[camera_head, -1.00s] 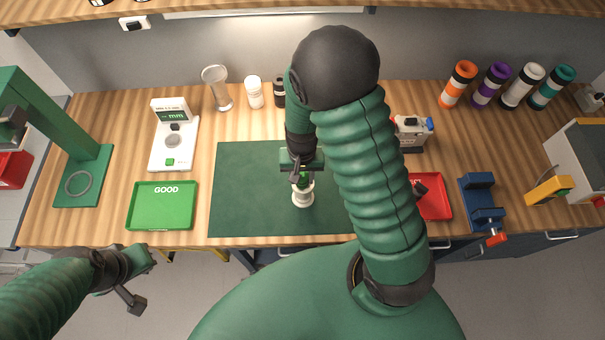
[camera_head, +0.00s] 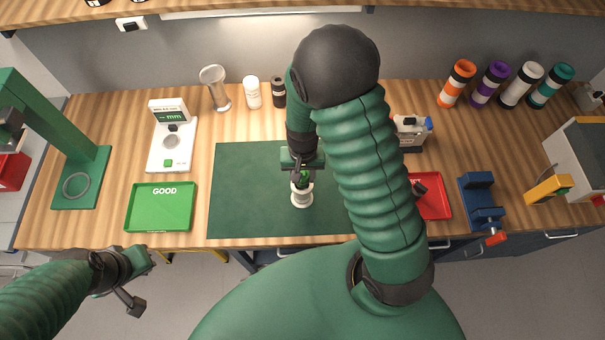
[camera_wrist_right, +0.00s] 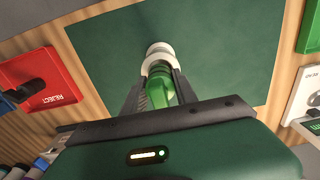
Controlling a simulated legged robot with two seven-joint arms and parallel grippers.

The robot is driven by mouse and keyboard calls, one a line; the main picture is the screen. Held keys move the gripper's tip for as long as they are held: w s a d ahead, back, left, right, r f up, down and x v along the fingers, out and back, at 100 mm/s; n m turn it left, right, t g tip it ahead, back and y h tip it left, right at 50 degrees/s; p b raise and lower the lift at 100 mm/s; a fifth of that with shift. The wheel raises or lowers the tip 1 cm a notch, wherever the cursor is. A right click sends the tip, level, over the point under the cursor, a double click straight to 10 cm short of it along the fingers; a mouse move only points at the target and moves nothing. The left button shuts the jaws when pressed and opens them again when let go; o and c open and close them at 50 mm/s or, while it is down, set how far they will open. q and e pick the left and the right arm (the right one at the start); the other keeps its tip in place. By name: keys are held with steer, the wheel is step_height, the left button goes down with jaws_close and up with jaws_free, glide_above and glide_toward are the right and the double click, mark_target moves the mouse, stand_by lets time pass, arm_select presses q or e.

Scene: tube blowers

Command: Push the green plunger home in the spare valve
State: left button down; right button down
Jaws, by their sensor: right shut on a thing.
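The spare valve (camera_head: 302,198) is a white body standing upright on the dark green mat (camera_head: 240,190); it also shows in the right wrist view (camera_wrist_right: 156,50). The green plunger (camera_head: 302,180) is at the valve's top, and in the right wrist view the plunger (camera_wrist_right: 160,88) lies between the fingers. My right gripper (camera_head: 301,177) is shut on the plunger, directly above the valve; its fingers show in the right wrist view (camera_wrist_right: 158,92). How deep the plunger sits is hard to tell. My left gripper (camera_head: 142,280) is off the table's front edge at lower left, its jaw state unclear.
A green GOOD tray (camera_head: 160,222) lies left of the mat, with a white gauge (camera_head: 172,150) behind it. A red reject tray (camera_head: 436,205) is right, partly behind my right arm, near a blue vise (camera_head: 482,200). Bottles and a glass stand behind the mat.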

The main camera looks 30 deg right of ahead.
steer(key=shift+d+f+b, duration=0.1)
steer(key=shift+f+b, duration=0.2)
steer(key=shift+f, duration=0.2)
steer(key=shift+f+b, duration=0.45)
steer(key=shift+f, duration=0.1)
steer(key=c, duration=0.9)
jaws_free()
step_height(320, 180, up, 17)
steer(key=shift+f+b, duration=0.1)
steer(key=shift+b, duration=0.2)
